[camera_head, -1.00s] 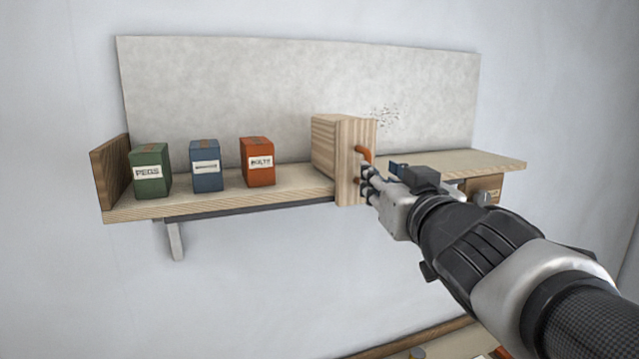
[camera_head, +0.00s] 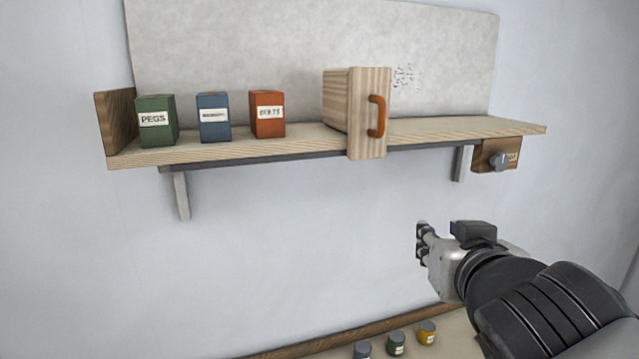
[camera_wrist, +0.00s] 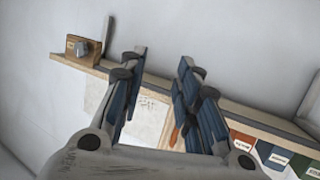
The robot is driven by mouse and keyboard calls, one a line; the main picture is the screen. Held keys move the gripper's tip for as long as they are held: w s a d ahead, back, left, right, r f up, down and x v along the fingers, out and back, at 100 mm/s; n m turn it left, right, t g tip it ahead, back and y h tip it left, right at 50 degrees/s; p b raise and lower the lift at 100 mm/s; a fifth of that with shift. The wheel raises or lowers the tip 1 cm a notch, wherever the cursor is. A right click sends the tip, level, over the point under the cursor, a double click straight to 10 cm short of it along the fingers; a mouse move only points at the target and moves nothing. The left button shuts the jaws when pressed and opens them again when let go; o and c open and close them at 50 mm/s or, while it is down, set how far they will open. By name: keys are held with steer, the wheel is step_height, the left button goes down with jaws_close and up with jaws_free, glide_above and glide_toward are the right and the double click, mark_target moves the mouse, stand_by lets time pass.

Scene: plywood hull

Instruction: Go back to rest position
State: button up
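My gripper (camera_head: 422,243) hangs in free air below the shelf and to the right of the wooden box, apart from everything, in the head view. In the wrist view my gripper (camera_wrist: 158,100) shows its two blue-padded fingers spread with a clear gap and nothing between them. The shelf (camera_head: 440,131) is on the wall above it. The wooden box (camera_head: 337,103) with an orange handle (camera_head: 377,116) stands on the shelf, its front panel reaching below the shelf's front edge.
Green (camera_head: 156,121), blue (camera_head: 214,118) and orange (camera_head: 267,114) labelled boxes stand on the shelf's left half. A small wooden block with a grey knob (camera_head: 499,161) hangs under the right end. Several small jars (camera_head: 396,344) stand on a lower surface.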

steer(key=s+a+f+g+b, duration=0.1)
steer(key=s+f+g+b, duration=0.2)
steer(key=s+f, duration=0.3)
steer(key=s+a+f+g+y+b, duration=0.1)
steer(key=s+f+g+b, duration=0.2)
steer(key=s+f, duration=0.4)
steer(key=s+a+f+n+g+b, duration=0.1)
steer(key=s+f+b, duration=0.4)
steer(key=f, duration=1.5)
steer(key=s+a+g, duration=0.1)
steer(key=g, duration=0.1)
steer(key=shift+s+f+g+y, duration=0.15)
steer(key=shift+s+g+y, duration=0.25)
